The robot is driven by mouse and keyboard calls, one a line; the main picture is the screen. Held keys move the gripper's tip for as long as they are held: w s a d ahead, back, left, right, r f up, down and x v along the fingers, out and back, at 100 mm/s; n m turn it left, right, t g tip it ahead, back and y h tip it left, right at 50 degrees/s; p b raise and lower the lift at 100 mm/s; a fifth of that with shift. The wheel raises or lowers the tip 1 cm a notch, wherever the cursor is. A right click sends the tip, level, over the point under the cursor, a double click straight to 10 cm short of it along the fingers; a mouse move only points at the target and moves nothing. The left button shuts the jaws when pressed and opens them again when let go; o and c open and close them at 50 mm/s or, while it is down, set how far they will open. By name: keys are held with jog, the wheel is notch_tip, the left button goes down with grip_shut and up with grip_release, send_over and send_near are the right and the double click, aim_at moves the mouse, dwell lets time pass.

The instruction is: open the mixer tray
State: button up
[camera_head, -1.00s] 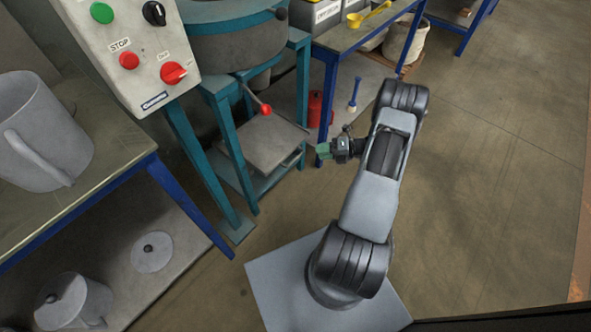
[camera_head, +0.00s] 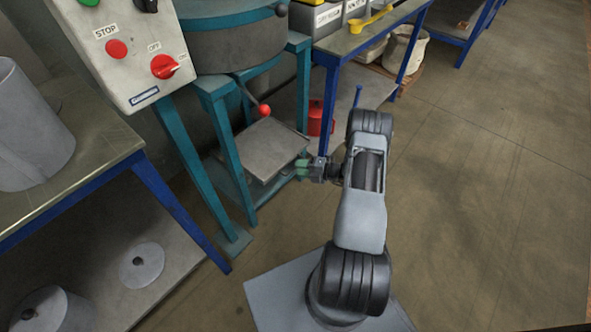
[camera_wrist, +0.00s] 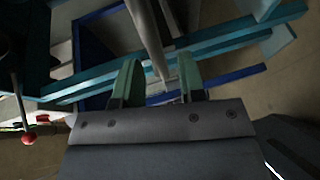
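The mixer tray (camera_head: 262,148) is a flat grey plate low in the teal mixer frame, below the grey drum (camera_head: 237,47). My gripper (camera_head: 299,168) is at the tray's front right edge in the head view. In the wrist view its two green fingers (camera_wrist: 158,72) stand apart with a gap between them. A grey bar (camera_wrist: 148,38) runs down toward that gap; I cannot tell whether the fingers touch it. The tray's handle is not clear in the head view.
A red-knobbed lever (camera_head: 264,110) hangs above the tray. Teal legs (camera_head: 233,160) stand to its left. A control panel (camera_head: 125,50) is at upper left. A blue-legged table (camera_head: 350,42) stands behind. Open floor (camera_head: 480,200) lies to the right.

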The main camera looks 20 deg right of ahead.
jog(key=shift+x, duration=1.2)
jog(key=shift+c, duration=0.5)
grip_shut()
